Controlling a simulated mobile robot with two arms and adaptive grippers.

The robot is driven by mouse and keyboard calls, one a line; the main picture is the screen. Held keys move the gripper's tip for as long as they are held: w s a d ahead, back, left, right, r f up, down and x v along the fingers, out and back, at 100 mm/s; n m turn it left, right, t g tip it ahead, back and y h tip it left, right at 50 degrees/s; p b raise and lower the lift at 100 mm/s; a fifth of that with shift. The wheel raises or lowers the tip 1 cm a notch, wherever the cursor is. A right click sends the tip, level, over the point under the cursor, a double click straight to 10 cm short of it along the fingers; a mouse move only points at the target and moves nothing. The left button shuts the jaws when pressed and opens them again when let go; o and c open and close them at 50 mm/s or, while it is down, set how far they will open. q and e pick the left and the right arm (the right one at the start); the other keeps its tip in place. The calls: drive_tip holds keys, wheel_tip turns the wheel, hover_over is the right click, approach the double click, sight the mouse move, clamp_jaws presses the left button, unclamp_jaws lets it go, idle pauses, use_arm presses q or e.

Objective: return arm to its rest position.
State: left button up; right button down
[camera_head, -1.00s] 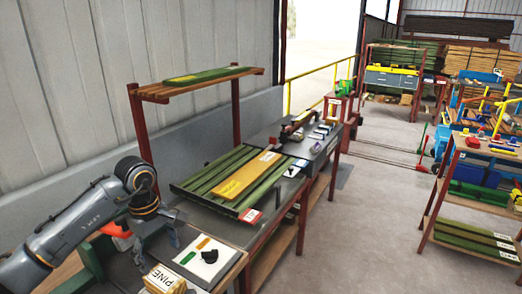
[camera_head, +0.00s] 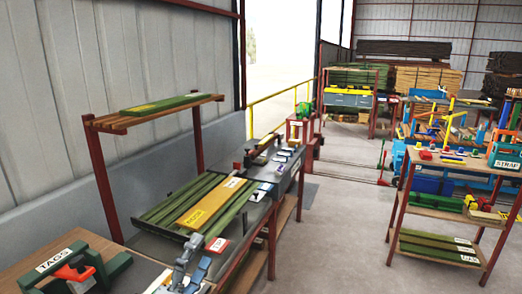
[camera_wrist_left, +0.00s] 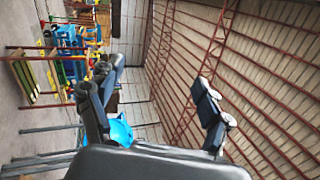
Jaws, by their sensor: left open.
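My left gripper (camera_head: 190,260) shows at the bottom edge of the head view, pointing up in front of the near end of the workbench. Most of its arm is out of the picture. In the left wrist view its two dark fingers (camera_wrist_left: 157,80) stand wide apart with nothing held between them. Behind them are the shed's ribbed wall and roof. My right gripper is not in view.
A bench rack of green boards (camera_head: 160,212) with a yellow board (camera_head: 208,203) lies behind the gripper. A wooden shelf (camera_head: 150,117) stands above at left. A TAGS holder (camera_head: 75,268) is at lower left. Open floor (camera_head: 335,240) lies to the right.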

use_arm(q)
drive_tip(key=s+a+f+n+g+y, duration=0.4)
drive_tip(key=a+f+n+y, duration=0.1)
drive_tip(key=f+n, duration=0.35)
drive_tip(key=s+a+f+n+g+y, duration=0.45)
drive_tip(key=f+n, duration=0.35)
drive_tip(key=f, duration=0.2)
drive_tip(key=s+d+f+n+g+h, duration=0.1)
drive_tip(key=s+f+n+g, duration=0.3)
drive_tip(key=s, duration=0.6)
drive_tip(key=s+f+n+g+h, duration=0.1)
drive_tip(key=s+f+g, duration=0.3)
drive_tip(key=s+f, duration=0.4)
wheel_tip(320, 180, down, 24)
drive_tip(key=s+g, duration=0.2)
drive_tip(key=s+a+f, duration=0.2)
drive_tip(key=s+f, duration=1.4)
drive_tip(key=f, duration=0.1)
drive_tip(key=shift+s+a+g+y, duration=0.35)
drive_tip(key=shift+s, duration=0.05)
